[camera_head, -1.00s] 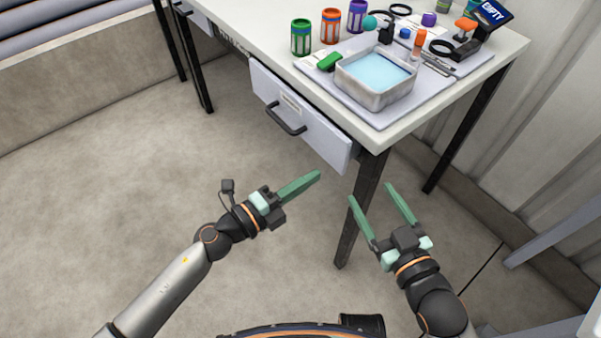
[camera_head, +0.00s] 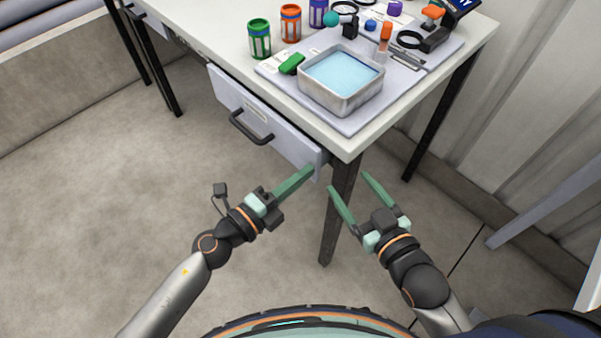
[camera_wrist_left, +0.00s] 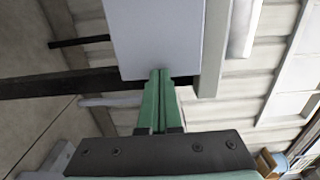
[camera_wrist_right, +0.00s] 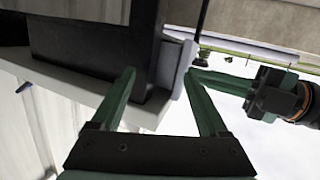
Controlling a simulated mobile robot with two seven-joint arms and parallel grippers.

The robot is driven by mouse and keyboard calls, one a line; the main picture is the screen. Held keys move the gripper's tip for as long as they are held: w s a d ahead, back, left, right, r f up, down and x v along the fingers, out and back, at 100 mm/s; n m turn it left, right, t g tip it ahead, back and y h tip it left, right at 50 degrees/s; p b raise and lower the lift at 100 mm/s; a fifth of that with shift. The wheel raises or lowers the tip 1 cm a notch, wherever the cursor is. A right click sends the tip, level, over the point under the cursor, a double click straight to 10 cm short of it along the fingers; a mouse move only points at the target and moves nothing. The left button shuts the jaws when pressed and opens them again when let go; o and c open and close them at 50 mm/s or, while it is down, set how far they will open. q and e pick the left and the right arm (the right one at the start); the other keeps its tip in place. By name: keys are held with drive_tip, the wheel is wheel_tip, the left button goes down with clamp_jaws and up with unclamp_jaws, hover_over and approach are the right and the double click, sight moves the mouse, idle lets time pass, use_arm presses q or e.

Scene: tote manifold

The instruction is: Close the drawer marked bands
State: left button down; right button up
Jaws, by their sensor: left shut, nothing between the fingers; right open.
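A pale grey drawer (camera_head: 262,118) with a black bar handle (camera_head: 250,128) hangs under the table's front edge. Its front stands a little out from the frame. The small label on it is too small to read. My left gripper (camera_head: 310,170) is shut and empty, its tips at the drawer front's right end. In the left wrist view its shut fingers (camera_wrist_left: 162,75) point at a pale panel (camera_wrist_left: 155,35); contact cannot be told. My right gripper (camera_head: 349,183) is open and empty by the table leg. Its fingers also show in the right wrist view (camera_wrist_right: 158,75).
The dark table leg (camera_head: 338,215) stands right of the drawer. Another drawer (camera_head: 152,22) is farther left. On the white tabletop are a water-filled tray (camera_head: 342,92), a green jar (camera_head: 259,40) and an orange jar (camera_head: 291,24). The floor left of the drawer is clear.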

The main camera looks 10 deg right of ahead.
sight(318, 161)
use_arm(q)
drive_tip(key=p+x, duration=0.1)
drive_tip(key=x, duration=0.3)
drive_tip(key=shift+w+d+r, duration=0.1)
drive_tip(key=shift+d, duration=0.1)
drive_tip(key=shift+w+d, duration=0.15)
drive_tip(key=shift+d, duration=0.05)
drive_tip(key=shift+r, duration=0.1)
use_arm(e)
drive_tip(key=f, duration=0.1)
drive_tip(key=s+f+g, duration=0.1)
drive_tip(key=f, duration=0.1)
drive_tip(key=s+f+g, duration=0.1)
drive_tip(key=shift+a+f+m+h, duration=0.15)
drive_tip(key=shift+f+m+h, duration=0.15)
drive_tip(key=shift+f, duration=0.05)
drive_tip(key=shift+s, duration=0.1)
